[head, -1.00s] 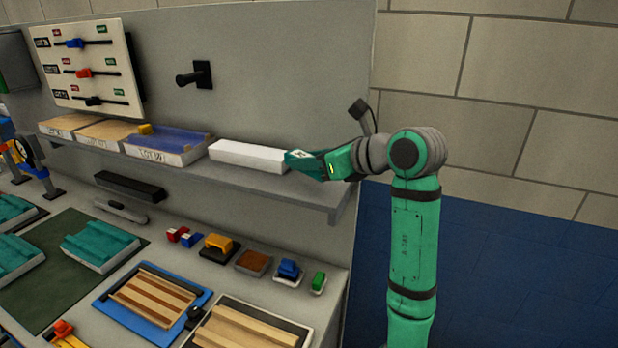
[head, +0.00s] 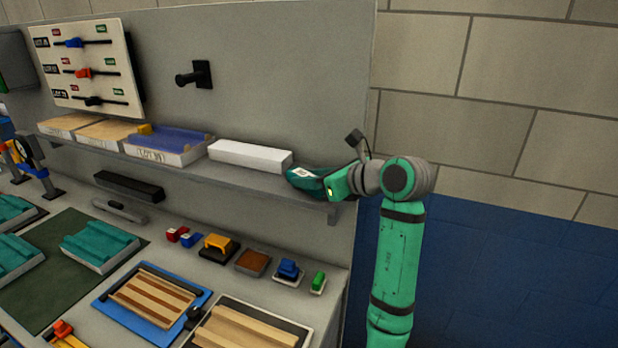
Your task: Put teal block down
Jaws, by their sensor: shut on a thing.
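My gripper (head: 326,184) is at the right end of the grey shelf (head: 225,173). It is shut on a dark teal block (head: 300,184) with a white label on its upper face. The block is tilted in the picture, just right of the long white box, and low over the shelf's right end. I cannot tell whether its underside touches the shelf. My fingers partly hide its right side.
The white box (head: 250,156) and several labelled trays, one blue-lined (head: 165,145), fill the shelf leftward. A black peg (head: 195,76) sticks out of the panel above. Ribbed teal pieces (head: 100,243) lie on the bench below, with small coloured blocks and slatted trays.

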